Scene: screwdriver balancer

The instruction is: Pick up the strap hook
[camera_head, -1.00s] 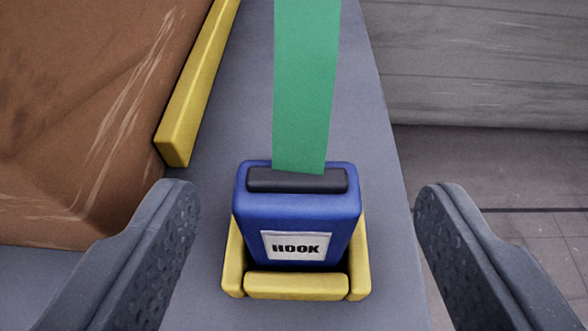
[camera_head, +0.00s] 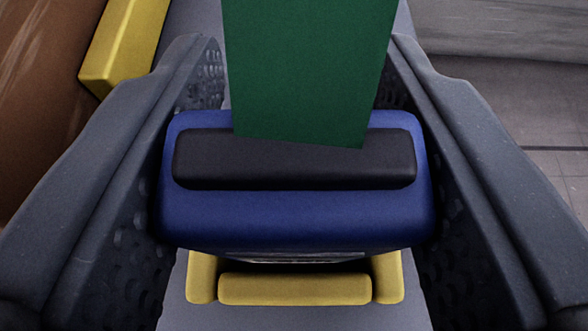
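The strap hook (camera_head: 296,215) is a blue block with a black bar on top and a green strap (camera_head: 308,70) running up from it. It fills the middle of the view, and its label is almost fully foreshortened. My gripper (camera_head: 300,60) has one dark finger along each side of the blue block, and both appear pressed against it. The yellow holder (camera_head: 295,289) shows below the hook. The hook's lower end is hidden, so I cannot tell whether it is still seated in the holder.
A yellow bar (camera_head: 125,45) beside a brown surface (camera_head: 40,90) lies at the upper left. The grey surface (camera_head: 295,318) under the holder is bare in front. Grey floor and a step (camera_head: 510,60) are at the right.

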